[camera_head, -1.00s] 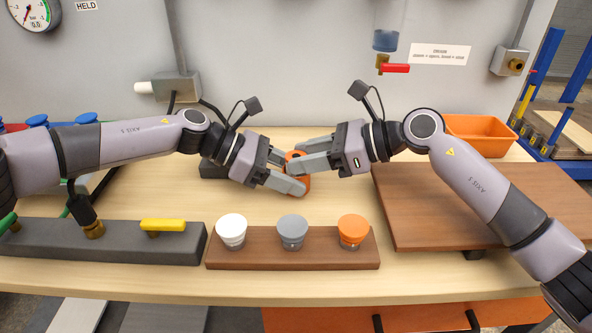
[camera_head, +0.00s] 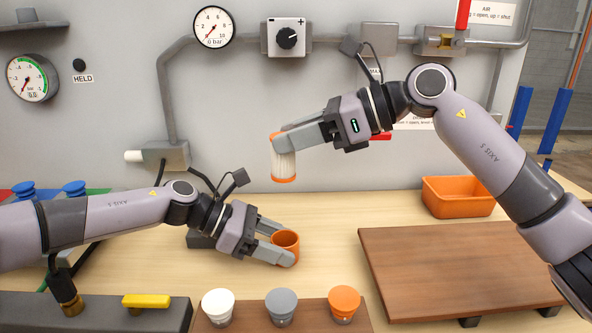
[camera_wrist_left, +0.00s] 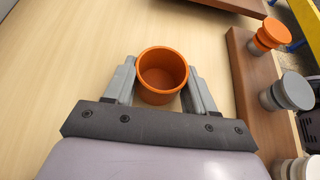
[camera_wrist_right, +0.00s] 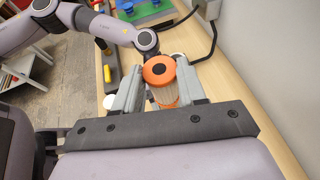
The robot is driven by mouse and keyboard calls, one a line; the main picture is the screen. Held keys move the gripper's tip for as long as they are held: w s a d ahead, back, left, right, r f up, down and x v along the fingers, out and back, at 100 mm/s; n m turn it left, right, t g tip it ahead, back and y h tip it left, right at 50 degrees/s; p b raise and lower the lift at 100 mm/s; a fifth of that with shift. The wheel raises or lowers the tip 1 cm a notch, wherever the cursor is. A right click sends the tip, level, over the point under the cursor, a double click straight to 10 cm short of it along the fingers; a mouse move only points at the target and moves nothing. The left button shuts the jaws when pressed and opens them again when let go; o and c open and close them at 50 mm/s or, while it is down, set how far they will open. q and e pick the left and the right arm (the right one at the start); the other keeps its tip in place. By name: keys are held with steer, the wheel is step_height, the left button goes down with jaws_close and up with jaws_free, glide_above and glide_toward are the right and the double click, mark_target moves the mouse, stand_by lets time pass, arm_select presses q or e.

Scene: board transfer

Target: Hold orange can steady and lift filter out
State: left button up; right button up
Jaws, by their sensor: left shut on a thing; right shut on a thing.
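The orange can (camera_head: 287,240) stands upright on the wooden bench, open at the top. The left wrist view shows its empty inside (camera_wrist_left: 162,72). My left gripper (camera_head: 280,249) is shut on the can, one finger on each side. The filter (camera_head: 284,165) is a pale pleated cylinder with orange end caps. My right gripper (camera_head: 279,142) is shut on its upper part and holds it upright in the air, well above and clear of the can. In the right wrist view the filter (camera_wrist_right: 159,72) sits between both fingers, its orange cap towards the camera.
A brown rack (camera_head: 245,326) with white, grey and orange knobs lies in front of the can. A brown board (camera_head: 460,265) and an orange bin (camera_head: 458,197) are on the right. A wall with gauges and pipes stands behind. A dark valve block (camera_head: 90,312) is front left.

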steer(key=shift+r, duration=0.8)
arm_select(q)
steer(key=o, duration=0.9)
